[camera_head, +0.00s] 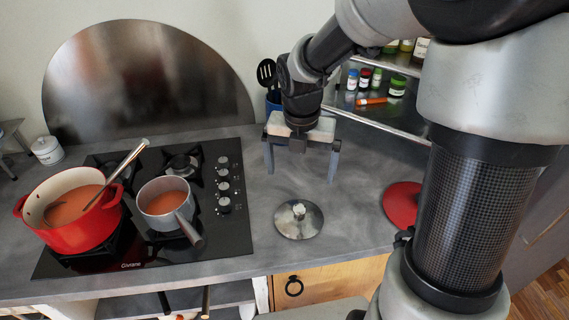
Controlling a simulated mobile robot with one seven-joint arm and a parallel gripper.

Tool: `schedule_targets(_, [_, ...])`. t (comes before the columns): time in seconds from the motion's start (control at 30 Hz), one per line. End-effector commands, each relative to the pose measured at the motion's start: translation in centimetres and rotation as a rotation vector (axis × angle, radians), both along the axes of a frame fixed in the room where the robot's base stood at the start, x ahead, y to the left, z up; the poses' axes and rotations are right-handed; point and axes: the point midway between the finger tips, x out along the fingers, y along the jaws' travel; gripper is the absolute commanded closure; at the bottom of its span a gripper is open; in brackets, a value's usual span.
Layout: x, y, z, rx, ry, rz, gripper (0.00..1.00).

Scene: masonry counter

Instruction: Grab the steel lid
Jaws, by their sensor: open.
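Nothing is between the fingers. The gripper is apart from the lid, and the lid is fully in view.
A red pot (75,232) with a ladle and a grey saucepan (163,215) stand on the black stove (235,235). A red round piece (402,203) lies right of the lid. Jars stand on a shelf (392,115) behind. The counter around the lid is clear.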

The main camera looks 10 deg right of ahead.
Motion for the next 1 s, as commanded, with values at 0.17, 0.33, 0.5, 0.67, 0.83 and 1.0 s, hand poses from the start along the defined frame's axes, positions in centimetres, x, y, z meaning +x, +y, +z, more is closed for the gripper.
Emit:
schedule_targets(0.17, [0.2, 0.0, -3.1, 0.002, 0.007, 0.013, 0.00])
schedule_targets(0.33, [0.6, -0.2, -6.9, 0.001, 0.007, 0.013, 0.00])
schedule_targets(0.5, [1.0, -0.3, -10.1, 0.001, 0.005, 0.012, 0.00])
schedule_targets(0.67, [1.2, -0.4, -11.7, 0.001, 0.002, 0.010, 0.00])
schedule_targets(0.83, [1.2, -0.5, -12.9, 0.000, 0.003, 0.010, 0.00])
schedule_targets(1.0, [1.0, -0.6, -15.5, -0.001, 0.005, 0.011, 0.00])
